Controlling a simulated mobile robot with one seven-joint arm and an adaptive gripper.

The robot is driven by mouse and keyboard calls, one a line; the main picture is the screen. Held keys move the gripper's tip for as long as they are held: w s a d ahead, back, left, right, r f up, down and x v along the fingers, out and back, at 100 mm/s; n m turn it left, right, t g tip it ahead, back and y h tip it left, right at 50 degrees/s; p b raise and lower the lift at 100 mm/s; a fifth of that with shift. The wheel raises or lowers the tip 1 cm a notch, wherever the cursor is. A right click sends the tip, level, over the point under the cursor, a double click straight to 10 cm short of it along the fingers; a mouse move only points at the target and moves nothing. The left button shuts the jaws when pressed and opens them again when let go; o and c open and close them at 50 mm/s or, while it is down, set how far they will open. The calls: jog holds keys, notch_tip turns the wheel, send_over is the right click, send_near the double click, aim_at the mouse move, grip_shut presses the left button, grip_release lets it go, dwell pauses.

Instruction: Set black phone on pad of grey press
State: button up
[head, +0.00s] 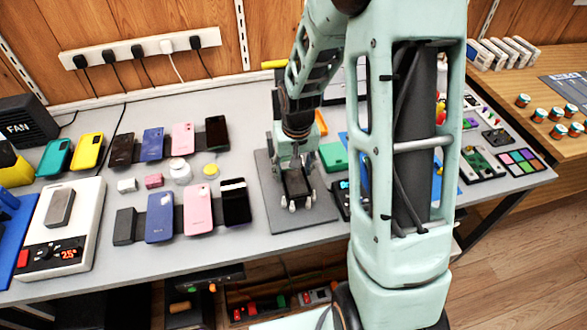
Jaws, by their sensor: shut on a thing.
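My gripper (298,200) points down over a dark grey flat plate (272,213) in the middle of the table. It is closed around a dark, flat thing (296,184); I cannot tell for sure that this is the black phone, or whether it touches the plate. A black phone with a white band (236,206) lies to the left of the plate, at the right end of the front row. Another black phone (217,133) lies at the right end of the back row. I cannot clearly pick out the grey press; my arm hides part of the table.
A white device with a red display (62,232) bearing a grey block stands at the left. Blue (160,217) and pink (198,209) phones and small round items lie left of my gripper. The table's front edge is bare.

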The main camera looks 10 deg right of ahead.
jog(key=shift+f+b, duration=0.45)
dwell(1.1)
jog(key=o, duration=1.7)
jog(key=shift+o, duration=0.2)
jog(key=shift+r+p, duration=0.5)
jog(key=shift+r, duration=0.25)
notch_tip(320, 180, up, 7)
jog(key=p, duration=0.4)
jog(key=shift+f+p, duration=0.1)
jog(key=shift+p, duration=0.25)
jog(key=shift+f, duration=0.15)
